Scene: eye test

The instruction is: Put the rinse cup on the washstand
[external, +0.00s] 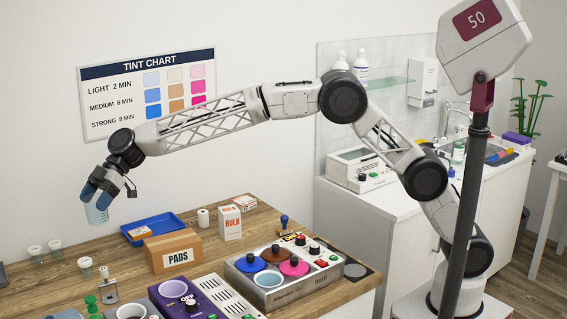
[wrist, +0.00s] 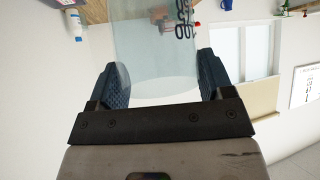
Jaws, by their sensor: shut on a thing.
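The rinse cup (external: 97,215) is a clear, pale blue tumbler. My gripper (external: 97,196) is shut on it at the far left and holds it in the air, above the level of the wooden table. In the wrist view the see-through cup (wrist: 155,45) stands between the two dark blue fingers of my gripper (wrist: 162,78), with dark marks on its right side. The washstand (external: 345,212) appears to be the white counter with a sink and tap at the right, far from the cup. My arm and a post hide parts of it.
The wooden table holds a blue tray (external: 140,237), a PADS box (external: 178,252), a BULB box (external: 230,223), a unit with coloured pots (external: 245,285) and a purple device (external: 182,297). A white machine (external: 362,169) stands on the counter. A post with a sign (external: 485,30) rises in front.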

